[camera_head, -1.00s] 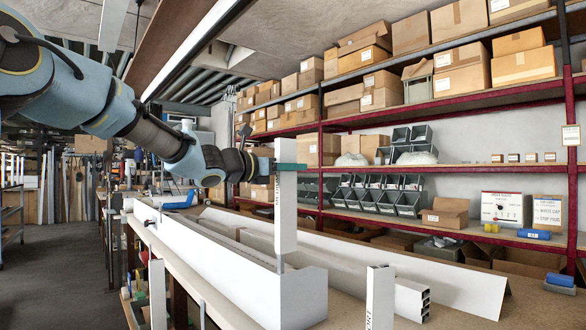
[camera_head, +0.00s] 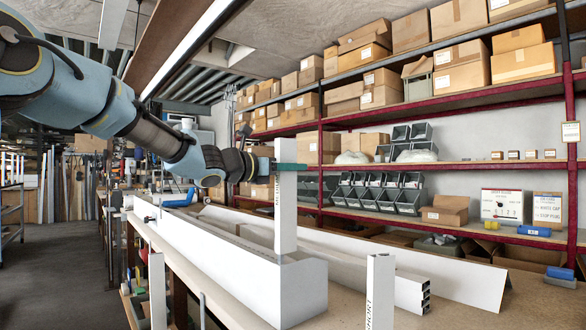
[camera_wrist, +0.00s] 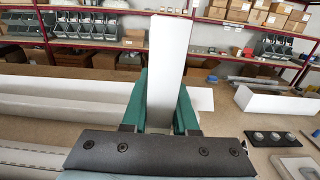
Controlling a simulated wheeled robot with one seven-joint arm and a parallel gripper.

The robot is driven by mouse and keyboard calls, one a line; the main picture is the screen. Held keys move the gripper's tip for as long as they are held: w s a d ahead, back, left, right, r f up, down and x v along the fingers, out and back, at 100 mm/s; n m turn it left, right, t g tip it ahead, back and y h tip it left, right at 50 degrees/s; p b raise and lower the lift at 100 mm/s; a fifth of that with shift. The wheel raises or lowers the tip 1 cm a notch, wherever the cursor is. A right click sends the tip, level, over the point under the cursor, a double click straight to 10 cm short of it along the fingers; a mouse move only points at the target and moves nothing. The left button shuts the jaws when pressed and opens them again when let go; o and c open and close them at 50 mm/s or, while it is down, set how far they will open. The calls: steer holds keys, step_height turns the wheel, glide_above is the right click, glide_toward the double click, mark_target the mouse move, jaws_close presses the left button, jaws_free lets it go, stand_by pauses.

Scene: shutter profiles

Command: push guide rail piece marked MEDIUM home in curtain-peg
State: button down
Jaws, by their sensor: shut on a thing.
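My gripper (camera_head: 290,167), with teal fingers, is shut on a tall white guide rail piece (camera_head: 285,215), held upright. Dark lettering runs down its narrow left side, too small to read surely. The rail's lower end meets the top edge of the near end of a long white box (camera_head: 302,290). The peg is hidden, and I cannot tell how deep the rail sits on it. In the wrist view the rail (camera_wrist: 168,60) stands between the teal fingers (camera_wrist: 166,112). Another white upright piece, lettered SHORT (camera_head: 380,285), stands to the right, apart from the gripper.
A hollow white profile (camera_head: 411,292) and a long white panel (camera_head: 470,282) lie on the bench to the right. Shelves with cardboard boxes (camera_head: 462,80) and grey bins (camera_head: 375,193) stand behind. A white upright (camera_head: 157,290) stands at front left.

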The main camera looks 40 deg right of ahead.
steer(key=shift+f+b, duration=1.2)
steer(key=shift+f, duration=0.05)
steer(key=c, duration=0.6)
jaws_free()
steer(key=a, duration=0.3)
steer(key=a+b, duration=0.1)
steer(key=a, duration=0.3)
steer(key=a+b, duration=0.1)
steer(key=a, duration=0.2)
steer(key=shift+w+a, duration=0.35)
steer(key=shift+a, duration=0.05)
